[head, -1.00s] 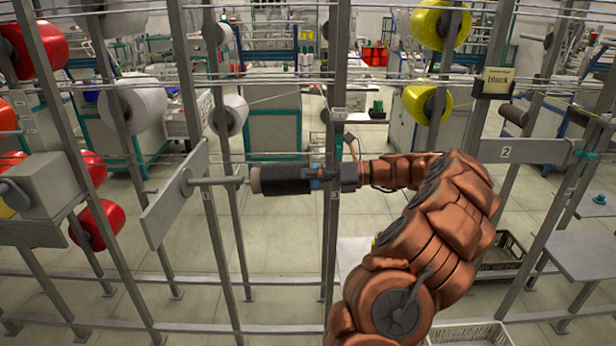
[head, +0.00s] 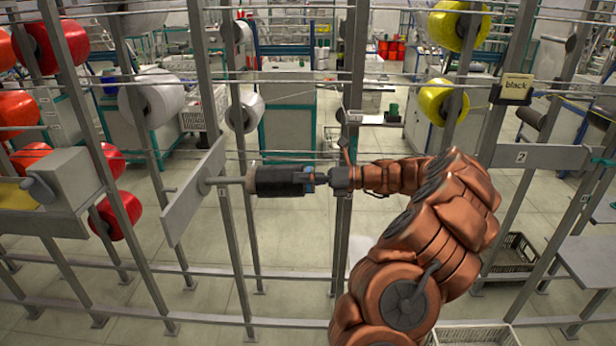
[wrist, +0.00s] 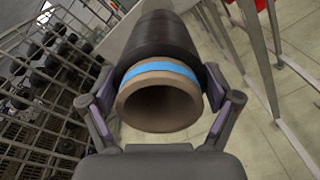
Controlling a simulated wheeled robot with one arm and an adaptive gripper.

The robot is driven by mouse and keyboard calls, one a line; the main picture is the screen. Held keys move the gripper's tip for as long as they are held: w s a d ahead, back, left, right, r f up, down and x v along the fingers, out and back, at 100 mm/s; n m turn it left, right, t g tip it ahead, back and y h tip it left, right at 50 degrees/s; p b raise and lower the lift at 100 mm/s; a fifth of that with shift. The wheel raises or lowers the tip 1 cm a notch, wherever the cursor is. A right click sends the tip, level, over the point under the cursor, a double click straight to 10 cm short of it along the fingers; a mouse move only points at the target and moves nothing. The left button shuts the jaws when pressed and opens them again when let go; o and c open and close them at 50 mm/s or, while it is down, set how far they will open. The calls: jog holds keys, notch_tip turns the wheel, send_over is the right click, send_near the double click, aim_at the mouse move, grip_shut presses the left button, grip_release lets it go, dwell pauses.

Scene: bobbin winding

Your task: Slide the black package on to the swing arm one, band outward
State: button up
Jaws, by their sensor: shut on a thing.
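The black package (head: 281,181) lies level in my gripper (head: 316,179); its pale tube end points left at a metal spindle. In the wrist view, my gripper (wrist: 162,108) is shut around the tube end of the black package (wrist: 160,42), one finger on each side. A blue band (wrist: 160,68) circles this end, so the band faces my gripper, away from the spindle. The spindle (head: 227,181) sticks out of the left swing arm plate (head: 190,200). The spindle tip meets the package's left end and is hidden there. No number is readable on this plate.
Upright rack posts (head: 345,230) stand close around my gripper. Red (head: 118,205), white (head: 152,98) and yellow packages (head: 441,100) hang on the rack. A grey box (head: 62,180) is at the left.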

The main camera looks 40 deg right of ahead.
jog(key=shift+w+a, duration=0.25)
jog(key=shift+a, duration=0.05)
jog(key=shift+p+x, duration=1.55)
jog(key=shift+x, duration=1.45)
jog(key=shift+w, duration=0.1)
jog(key=shift+p+x, duration=0.7)
jog(key=shift+x, duration=1.45)
jog(key=shift+f, duration=0.45)
jog(key=o, duration=1.5)
